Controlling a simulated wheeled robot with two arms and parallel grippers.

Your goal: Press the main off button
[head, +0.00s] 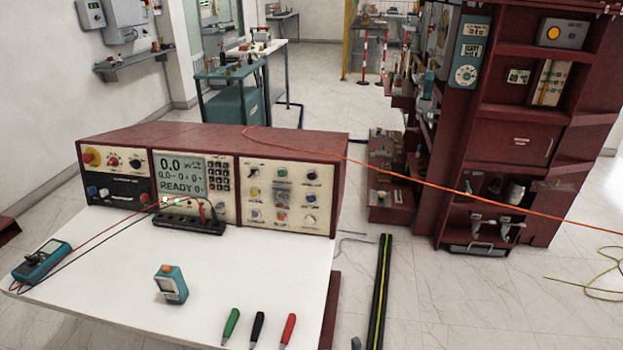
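A dark red control console (215,143) stands at the back of a white table. The labels are too small to read, so I cannot tell which button is marked main off. Neither of my grippers is in view.
On the white table (110,262) are a teal multimeter (42,260) with leads, a black terminal strip (188,222), a small teal device (171,283) and three screwdriver-like tools (257,328). A dark red cabinet (515,140) stands right. An orange cable (440,187) crosses above the floor.

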